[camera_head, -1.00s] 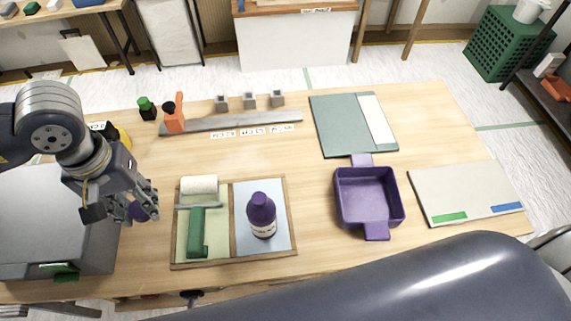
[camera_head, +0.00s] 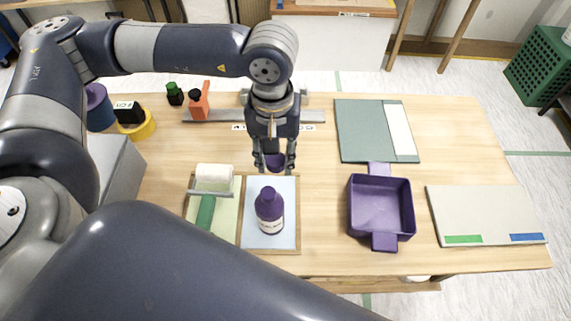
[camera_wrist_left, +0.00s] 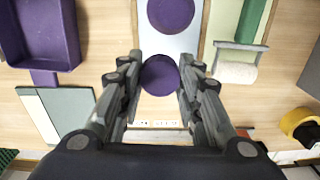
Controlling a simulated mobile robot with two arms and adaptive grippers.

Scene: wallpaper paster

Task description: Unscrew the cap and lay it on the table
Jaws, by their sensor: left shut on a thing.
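A purple bottle (camera_head: 269,212) with a white label and a narrower purple top stands upright in the right, pale blue compartment of the wooden tray (camera_head: 248,250). Its round purple shape shows at the top of the left wrist view (camera_wrist_left: 171,10). My left gripper (camera_head: 275,166) is shut on a purple cap (camera_head: 275,161), just behind the bottle, near the tray's back edge. In the left wrist view the round cap (camera_wrist_left: 160,75) sits between both fingers, apart from the bottle. I cannot tell its exact height above the table. My right gripper is not in view.
A white roller (camera_head: 214,177) with a green handle lies in the left compartment. A purple bin (camera_head: 381,209) stands right of the tray. A grey-green board (camera_head: 365,133) lies behind it and a pale board (camera_head: 486,214) at right. A metal straightedge (camera_head: 225,116) lies at the back.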

